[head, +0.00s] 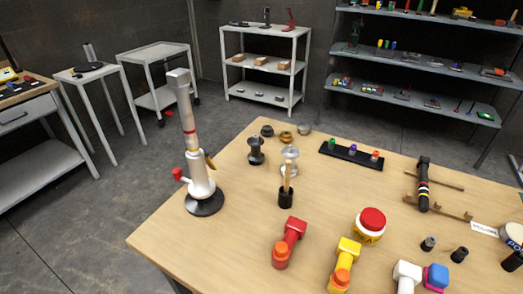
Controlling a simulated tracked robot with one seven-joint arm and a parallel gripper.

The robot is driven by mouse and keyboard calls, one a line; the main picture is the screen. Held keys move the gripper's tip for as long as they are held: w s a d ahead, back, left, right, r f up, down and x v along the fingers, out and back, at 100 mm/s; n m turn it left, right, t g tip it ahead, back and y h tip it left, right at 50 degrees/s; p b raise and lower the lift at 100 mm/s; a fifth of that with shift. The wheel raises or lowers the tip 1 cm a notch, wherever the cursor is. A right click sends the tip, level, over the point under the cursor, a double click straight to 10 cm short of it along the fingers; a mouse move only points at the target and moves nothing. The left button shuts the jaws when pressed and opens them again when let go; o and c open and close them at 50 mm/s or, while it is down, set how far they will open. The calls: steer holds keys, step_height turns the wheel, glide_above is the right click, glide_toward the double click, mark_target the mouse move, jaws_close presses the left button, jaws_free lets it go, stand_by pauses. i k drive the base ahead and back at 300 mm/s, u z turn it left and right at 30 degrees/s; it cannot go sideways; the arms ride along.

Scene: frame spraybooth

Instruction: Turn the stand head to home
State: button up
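A tall upright stand (200,183) is near the left corner of the wooden table in the head view. It has a round black base, a white lower body, a red knob on its left and a grey and tan tube with a red band. Its top piece (178,77) is pale grey and leans slightly left. A small yellow-orange part shows behind the tube. I cannot tell for sure that this top piece is the stand head, nor where its home mark is. My gripper is not in view.
The table (150,240) also holds a red tool (288,243), a yellow tool (345,262), a red-topped jar (370,224), a black banded rod (422,185) and a black rack (350,154). Shelves (265,61) and carts (157,53) stand behind. The table around the stand's base is clear.

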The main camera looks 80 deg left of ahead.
mark_target(200, 187)
steer(key=z, duration=0.05)
steer(key=k, duration=2.3)
steer(key=z, duration=0.35)
steer(key=i, duration=0.1)
steer(key=u, duration=2.4)
steer(key=i, duration=0.95)
steer(key=z, duration=0.2)
